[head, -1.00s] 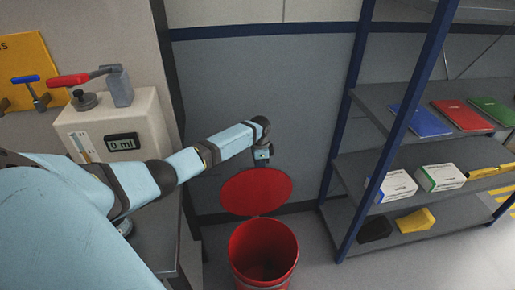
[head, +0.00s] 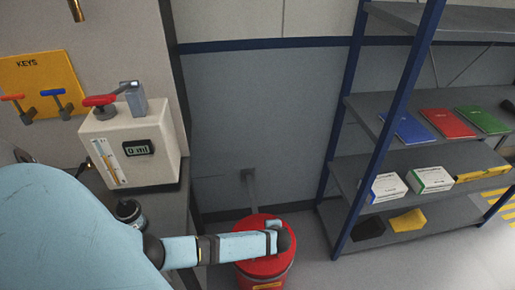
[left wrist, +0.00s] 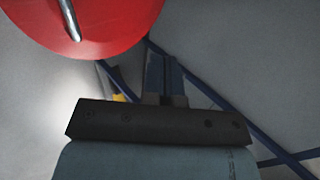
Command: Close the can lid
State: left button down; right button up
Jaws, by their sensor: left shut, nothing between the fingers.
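The red can (head: 265,272) stands on the floor between the bench and the shelf. Its red lid (head: 262,222) now lies flat over the can's top; my left forearm crosses in front, so I cannot tell whether it sits fully down. In the left wrist view the round red lid (left wrist: 105,28) with a metal handle (left wrist: 69,18) fills the top left. My left gripper (left wrist: 164,62) is shut and empty, just beside the lid's edge in that picture. In the head view its fingers are hidden behind my wrist. My right gripper is not in view.
A grey bench (head: 178,215) with a white dispenser (head: 130,150) and a dark jar (head: 130,212) stands at left. A shelf (head: 360,165) with books and boxes stands at right. Open floor (head: 420,268) lies right of the can.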

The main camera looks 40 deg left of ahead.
pick_arm(q)
jog(key=t+y+b, duration=0.2)
jog(key=b, duration=0.4)
send_over(271, 266)
jog(key=w, duration=0.1)
notch_tip(271, 266, down, 8)
jog(key=shift+t+y, duration=0.5)
jog(key=shift+y, duration=0.4)
jog(key=f+b, duration=0.2)
jog(key=s+d+f+b, duration=0.1)
jog(key=f+b, duration=0.2)
jog(key=s+f+b, duration=0.1)
jog(key=f+b, duration=0.2)
jog(key=shift+d+f, duration=0.2)
jog(key=shift+d, duration=0.05)
jog(key=shift+f+b, duration=0.75)
jog(key=shift+s, duration=0.1)
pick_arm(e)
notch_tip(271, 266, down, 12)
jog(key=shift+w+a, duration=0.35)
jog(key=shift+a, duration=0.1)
pick_arm(q)
jog(key=shift+s+d+f, duration=0.1)
jog(key=shift+f, duration=0.05)
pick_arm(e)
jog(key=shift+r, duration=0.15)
